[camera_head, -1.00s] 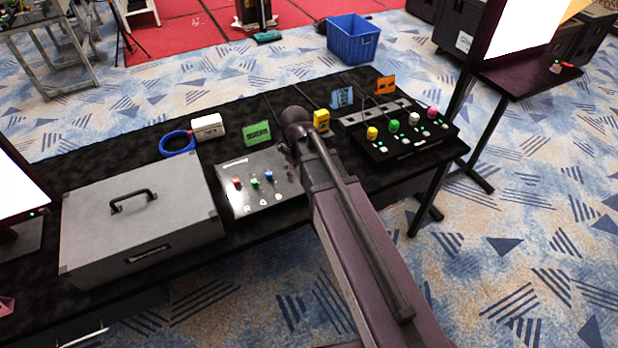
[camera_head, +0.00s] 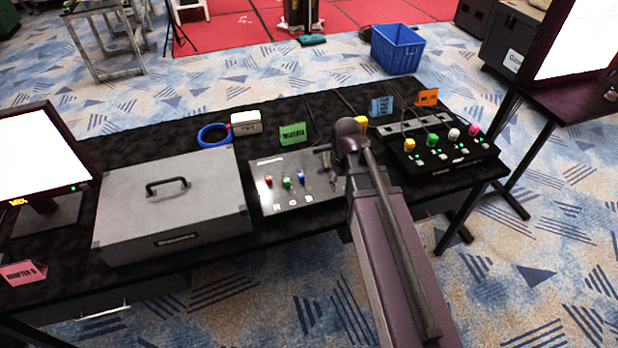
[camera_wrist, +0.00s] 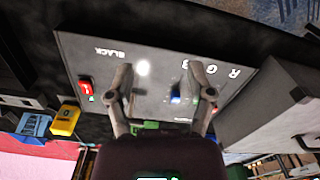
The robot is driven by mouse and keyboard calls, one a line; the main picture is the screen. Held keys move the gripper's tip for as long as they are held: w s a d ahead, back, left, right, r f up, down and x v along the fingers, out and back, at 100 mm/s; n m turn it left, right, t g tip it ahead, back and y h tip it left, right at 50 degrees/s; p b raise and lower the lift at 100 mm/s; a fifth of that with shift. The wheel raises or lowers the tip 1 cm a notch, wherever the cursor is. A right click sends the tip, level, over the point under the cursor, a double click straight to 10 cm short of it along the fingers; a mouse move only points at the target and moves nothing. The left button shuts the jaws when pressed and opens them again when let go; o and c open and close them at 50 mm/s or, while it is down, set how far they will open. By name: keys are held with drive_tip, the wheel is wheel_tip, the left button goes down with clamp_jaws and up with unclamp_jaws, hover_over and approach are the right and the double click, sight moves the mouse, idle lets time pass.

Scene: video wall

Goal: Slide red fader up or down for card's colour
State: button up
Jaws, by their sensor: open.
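A dark fader panel (camera_head: 321,190) lies on the black table. It carries a red fader (camera_head: 268,181), a green fader (camera_head: 287,182) and a blue fader (camera_head: 301,175), with the blue one slightly farther back. My gripper (camera_wrist: 166,86) is open above the panel, its fingers on either side of the blue fader (camera_wrist: 176,97) in the wrist view, with no visible hold on it. A green card (camera_head: 293,133) stands behind the panel. A blue card (camera_head: 381,106) and an orange card (camera_head: 426,97) stand farther right.
A grey case (camera_head: 170,207) sits close left of the panel. A button box (camera_head: 445,154) with coloured knobs is to the right. A lit monitor (camera_head: 45,155) stands at the left end. A pink card (camera_head: 22,273) is at the front left. A red button (camera_wrist: 86,88) shows on the panel.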

drive_tip(key=w+a+r+n+p, duration=0.2)
drive_tip(key=w+a+n, duration=0.55)
drive_tip(key=a, duration=0.35)
drive_tip(key=n, duration=0.8)
hover_over(268, 177)
drive_tip(key=shift+r+m+p, duration=0.25)
drive_tip(key=shift+r+p, duration=0.15)
drive_tip(key=shift+f, duration=0.15)
wheel_tip(268, 177, down, 14)
drive_tip(key=b, duration=1.3)
drive_tip(key=shift+r+b, duration=0.25)
drive_tip(key=shift+b, duration=0.15)
clamp_jaws()
